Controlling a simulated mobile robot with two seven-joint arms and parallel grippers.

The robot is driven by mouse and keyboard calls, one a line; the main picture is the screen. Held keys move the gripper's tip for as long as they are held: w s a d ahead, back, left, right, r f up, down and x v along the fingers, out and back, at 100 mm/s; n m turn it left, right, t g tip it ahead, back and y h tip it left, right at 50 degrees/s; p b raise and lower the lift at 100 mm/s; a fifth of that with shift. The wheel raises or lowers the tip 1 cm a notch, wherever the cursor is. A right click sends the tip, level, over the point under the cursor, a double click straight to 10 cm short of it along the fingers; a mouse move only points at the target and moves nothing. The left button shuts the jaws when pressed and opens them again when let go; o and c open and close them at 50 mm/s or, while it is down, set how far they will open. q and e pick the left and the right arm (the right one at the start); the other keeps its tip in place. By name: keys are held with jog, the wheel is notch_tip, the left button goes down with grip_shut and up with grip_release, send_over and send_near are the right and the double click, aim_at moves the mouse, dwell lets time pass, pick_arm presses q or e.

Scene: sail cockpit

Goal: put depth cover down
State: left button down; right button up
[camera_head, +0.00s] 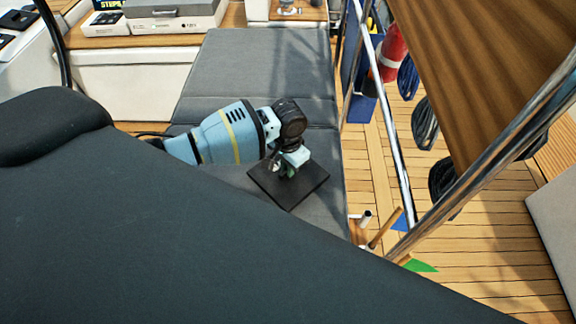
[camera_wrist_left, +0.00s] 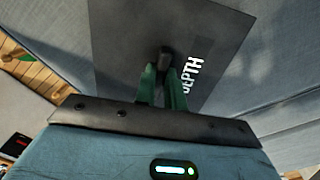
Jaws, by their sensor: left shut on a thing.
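The depth cover (camera_head: 305,190) is a flat, square black plate with a knob, over the grey bench cushion in the head view. In the left wrist view the cover (camera_wrist_left: 120,50) shows white lettering reading "DEPTH". My left gripper (camera_head: 284,171) is above the cover, and its green fingers (camera_wrist_left: 163,82) are shut on the black knob at the plate's middle. I cannot tell whether the plate touches the cushion or hangs just above it. My right gripper is not in view.
The grey cushion (camera_head: 255,65) has free room behind the cover. A steel rail (camera_head: 385,125) and wooden table leaf (camera_head: 490,60) stand to the right. Coiled ropes (camera_head: 425,125) and a red cylinder (camera_head: 392,52) hang beyond. A large dark surface (camera_head: 150,240) fills the foreground.

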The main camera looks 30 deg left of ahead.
pick_arm(q)
jog(key=shift+f, duration=0.2)
jog(key=c, duration=1.5)
grip_release()
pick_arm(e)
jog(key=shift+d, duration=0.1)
pick_arm(q)
jog(key=shift+r, duration=0.1)
